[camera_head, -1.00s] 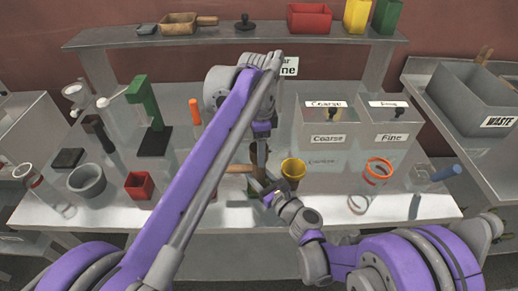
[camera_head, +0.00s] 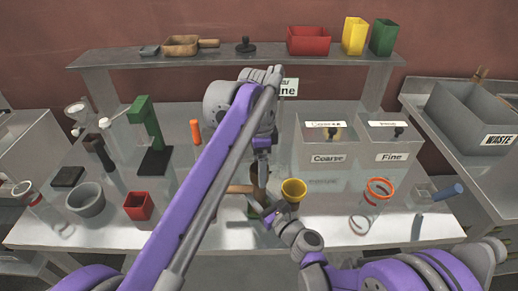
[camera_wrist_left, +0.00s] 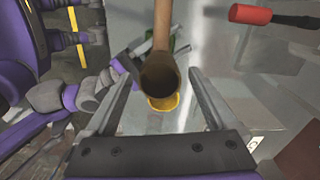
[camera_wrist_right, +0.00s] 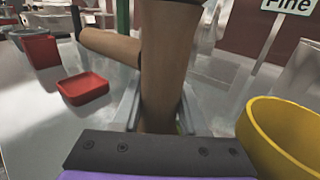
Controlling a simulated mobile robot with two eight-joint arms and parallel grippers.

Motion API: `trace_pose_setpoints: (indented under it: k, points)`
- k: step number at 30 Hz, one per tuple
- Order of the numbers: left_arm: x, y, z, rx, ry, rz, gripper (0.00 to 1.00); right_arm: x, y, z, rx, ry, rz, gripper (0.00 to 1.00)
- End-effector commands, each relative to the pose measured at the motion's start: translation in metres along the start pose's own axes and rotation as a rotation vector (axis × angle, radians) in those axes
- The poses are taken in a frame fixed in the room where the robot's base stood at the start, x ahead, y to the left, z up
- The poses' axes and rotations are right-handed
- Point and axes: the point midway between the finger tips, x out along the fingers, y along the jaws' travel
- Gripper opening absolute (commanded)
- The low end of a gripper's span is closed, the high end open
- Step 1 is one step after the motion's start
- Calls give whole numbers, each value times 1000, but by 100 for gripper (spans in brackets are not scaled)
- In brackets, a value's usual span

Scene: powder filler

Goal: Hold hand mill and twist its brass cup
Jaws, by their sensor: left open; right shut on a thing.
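The hand mill (camera_head: 257,178) is a brown upright cylinder with a wooden side handle (camera_head: 238,189). It stands among my two grippers at the table's middle. My right gripper (camera_wrist_right: 160,105) is shut on the mill's brown body (camera_wrist_right: 163,60), low down. My left gripper (camera_wrist_left: 161,74) is open above the mill. The left wrist view looks down on its dark, round brass-brown top (camera_wrist_left: 163,77), which shows between the spread fingers, apparently untouched. The wooden handle (camera_wrist_left: 163,25) reaches away from it. In the head view the left gripper (camera_head: 261,158) hides part of the mill.
A yellow cup (camera_head: 293,190) stands close to the mill's right; it also shows in the right wrist view (camera_wrist_right: 285,135). Coarse (camera_head: 327,158) and Fine (camera_head: 390,156) bins stand behind right. A red box (camera_head: 138,206) and grey bowl (camera_head: 86,199) are left. The front table edge is clear.

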Motion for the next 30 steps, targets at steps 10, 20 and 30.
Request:
trace_pose_setpoints:
  k: [10,20,30]
  points:
    - [-67,0,0,0,0,0,90,0,0,0,0,0,0,0]
    - [-101,0,0,0,-1,0,90,0,0,0,0,0,0,0]
    - [-105,0,0,0,0,0,90,0,0,0,0,0,0,0]
